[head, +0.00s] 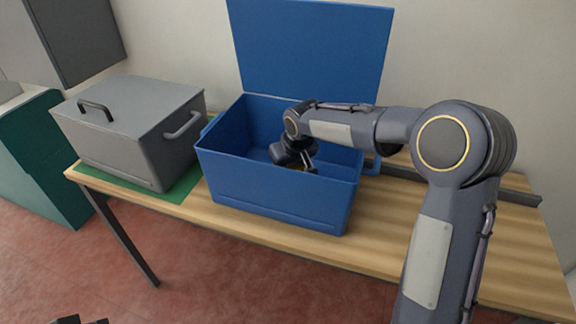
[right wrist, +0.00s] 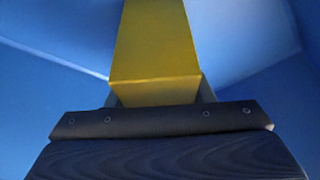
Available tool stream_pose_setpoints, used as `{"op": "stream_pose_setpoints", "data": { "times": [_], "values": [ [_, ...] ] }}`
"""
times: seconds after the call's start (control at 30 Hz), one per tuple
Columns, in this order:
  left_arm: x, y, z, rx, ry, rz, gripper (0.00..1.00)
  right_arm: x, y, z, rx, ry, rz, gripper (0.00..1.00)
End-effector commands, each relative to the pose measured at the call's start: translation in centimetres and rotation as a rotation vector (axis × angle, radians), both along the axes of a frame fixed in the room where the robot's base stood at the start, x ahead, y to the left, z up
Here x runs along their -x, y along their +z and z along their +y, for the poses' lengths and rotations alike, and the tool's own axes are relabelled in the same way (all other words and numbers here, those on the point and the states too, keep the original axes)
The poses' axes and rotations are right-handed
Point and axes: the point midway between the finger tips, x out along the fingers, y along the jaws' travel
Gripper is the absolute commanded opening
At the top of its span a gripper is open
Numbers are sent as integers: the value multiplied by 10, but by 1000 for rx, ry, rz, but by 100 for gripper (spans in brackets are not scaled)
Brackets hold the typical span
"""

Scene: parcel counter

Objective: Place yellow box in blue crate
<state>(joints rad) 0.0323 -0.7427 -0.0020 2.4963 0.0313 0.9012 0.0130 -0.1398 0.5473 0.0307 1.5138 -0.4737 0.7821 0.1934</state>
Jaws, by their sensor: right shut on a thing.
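The open blue crate (head: 275,194) stands on the wooden table, its lid (head: 312,45) raised at the back. My right arm reaches over its right side, and my right gripper (head: 304,165) is down inside the crate. It is shut on the yellow box (right wrist: 155,45), which fills the middle of the right wrist view with blue walls around it. In the head view the gripper hides nearly all of the box. I cannot tell whether the box touches the crate floor. A small dark part at the bottom left edge, probably my left gripper (head: 80,321), barely shows.
A closed grey box (head: 125,120) with handles stands on a green mat (head: 178,191) left of the crate. A teal cabinet (head: 45,165) stands at the far left.

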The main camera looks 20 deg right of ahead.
Motion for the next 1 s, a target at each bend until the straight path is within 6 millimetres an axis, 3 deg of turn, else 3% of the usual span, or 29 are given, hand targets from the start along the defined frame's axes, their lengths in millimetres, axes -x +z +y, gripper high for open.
{"op": "stream_pose_setpoints", "data": {
  "times": [0.13,0.17,0.33,0.7,1.0],
  "values": [
    [0,-3,0,0,0,0,0,0,-3,0,0,0,-1,18],
    [0,-3,0,0,0,0,0,0,-3,0,0,0,0,48],
    [0,-2,0,0,0,0,0,0,-2,0,0,0,1,69],
    [0,1,0,0,0,0,0,1,5,0,0,0,-1,69],
    [0,5,0,0,0,0,0,23,60,-4,0,1,-4,69]
  ]
}}
